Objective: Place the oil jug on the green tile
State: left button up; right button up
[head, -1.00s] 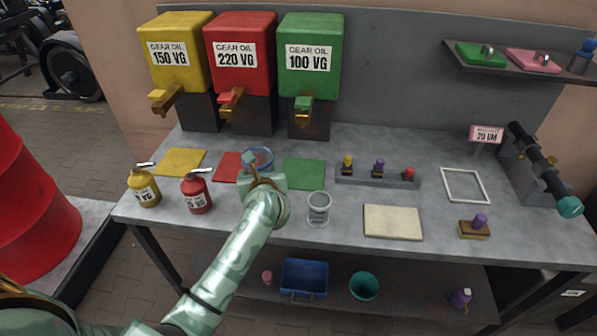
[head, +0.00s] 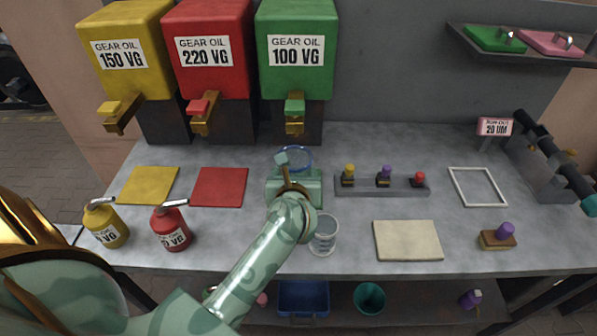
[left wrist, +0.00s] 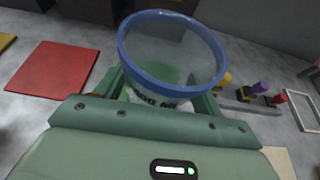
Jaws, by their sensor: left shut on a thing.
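My left gripper (head: 295,172) is shut on a clear oil jug with a blue rim (head: 297,158). In the left wrist view the jug's blue rim (left wrist: 172,52) is between the jaws, with green liquid low inside and a partly hidden label. In the head view gripper and jug are in front of the green 100 VG oil tank (head: 296,55), where they cover the green tile's spot. The tile is hidden, so I cannot tell whether the jug touches it. My right gripper is not in view.
A red tile (head: 219,187) and a yellow tile (head: 150,185) lie to the left. A red oil can (head: 170,228) and a yellow can (head: 105,225) stand in front of them. A clear cup (head: 324,236) stands close to my arm. A rack with several knobs (head: 382,187) is right.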

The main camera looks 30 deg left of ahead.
aim_at(295, 166)
pick_arm(q)
notch_tip(295, 166, down, 5)
jog(key=shift+a+r+b, duration=0.15)
jog(key=shift+r+b, duration=0.05)
jog(key=shift+b, duration=0.4)
jog(key=w, duration=0.1)
jog(key=w+a, duration=0.2)
jog(key=shift+w+r, duration=0.15)
jog(key=shift+r, duration=0.1)
jog(key=shift+w+a, duration=0.15)
jog(key=shift+w, duration=0.15)
jog(key=w+a, duration=0.1)
jog(key=w, duration=0.2)
jog(key=shift+a+f+b, duration=0.15)
jog(key=shift+a+b, duration=0.15)
jog(key=shift+a, duration=0.1)
jog(key=shift+f, duration=0.55)
jog(key=shift+r, duration=0.1)
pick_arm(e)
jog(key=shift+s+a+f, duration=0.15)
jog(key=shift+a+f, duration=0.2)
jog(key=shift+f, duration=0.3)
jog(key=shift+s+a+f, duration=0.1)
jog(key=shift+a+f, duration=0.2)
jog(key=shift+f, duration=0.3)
pick_arm(q)
jog(key=shift+s, duration=0.1)
